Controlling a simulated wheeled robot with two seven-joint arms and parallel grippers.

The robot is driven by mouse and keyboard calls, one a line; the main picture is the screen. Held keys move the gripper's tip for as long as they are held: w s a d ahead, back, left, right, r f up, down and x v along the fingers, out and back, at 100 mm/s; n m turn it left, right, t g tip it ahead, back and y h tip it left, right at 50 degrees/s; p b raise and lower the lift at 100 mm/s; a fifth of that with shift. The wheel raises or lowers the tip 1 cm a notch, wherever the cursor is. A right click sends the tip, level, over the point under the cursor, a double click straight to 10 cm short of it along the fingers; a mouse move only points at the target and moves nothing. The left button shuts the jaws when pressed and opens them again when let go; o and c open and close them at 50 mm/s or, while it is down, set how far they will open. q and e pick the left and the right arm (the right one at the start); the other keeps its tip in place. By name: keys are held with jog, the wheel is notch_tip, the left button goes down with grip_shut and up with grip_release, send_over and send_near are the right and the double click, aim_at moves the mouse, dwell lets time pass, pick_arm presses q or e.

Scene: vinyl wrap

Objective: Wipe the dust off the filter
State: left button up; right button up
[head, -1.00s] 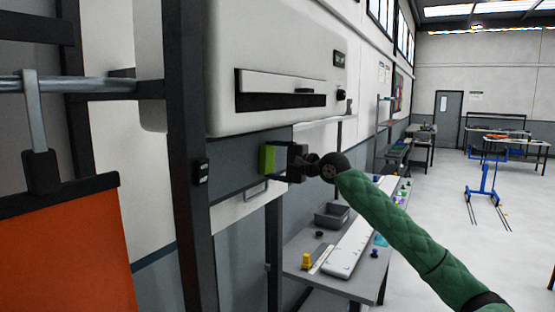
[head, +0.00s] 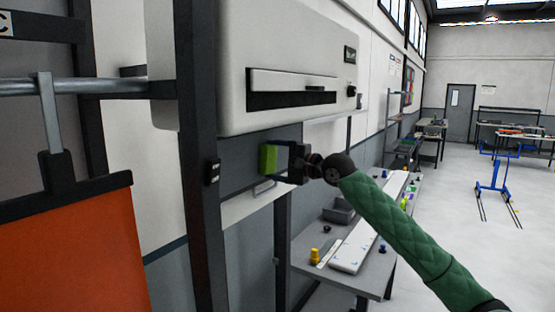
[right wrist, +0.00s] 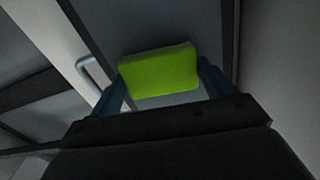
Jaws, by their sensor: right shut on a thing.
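A grey filter panel (head: 236,177) sits upright under the white wall unit (head: 290,50); a light handle (head: 265,190) shows at its lower edge. My right gripper (head: 275,159) is shut on a bright green sponge (head: 268,160), which is in front of the panel. In the right wrist view the sponge (right wrist: 160,72) sits between both fingers, with the grey panel (right wrist: 150,22) behind it and the handle (right wrist: 92,78) to its left. I cannot tell whether the sponge touches the panel. No dust is clearly visible. My left gripper is not in view.
A dark upright post (head: 199,170) stands left of the panel, with an orange sheet (head: 70,250) hanging further left. A workbench (head: 350,275) with small items and a grey bin (head: 338,212) stands below right. Open floor (head: 460,240) lies to the right.

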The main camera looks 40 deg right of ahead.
jog(key=shift+s+a+r+p, duration=0.1)
jog(key=shift+s+a+p, duration=0.2)
jog(key=shift+a, duration=0.35)
jog(key=shift+s+a+f+p, duration=0.1)
jog(key=shift+s+a+p, duration=0.2)
jog(key=shift+a, duration=0.35)
jog(key=shift+s+a+r+p, duration=0.1)
jog(key=shift+s+a+p, duration=0.15)
jog(key=shift+a, duration=0.4)
jog(key=shift+s+a, duration=0.3)
jog(key=shift+a, duration=0.5)
jog(key=shift+r, duration=0.45)
send_near(282, 148)
jog(key=shift+x, duration=3)
jog(key=shift+s+a, duration=1.05)
jog(key=shift+a, duration=1.4)
jog(key=shift+s+a, duration=1)
jog(key=shift+a, duration=1.5)
jog(key=shift+s+a, duration=1.05)
jog(key=shift+a, duration=1.4)
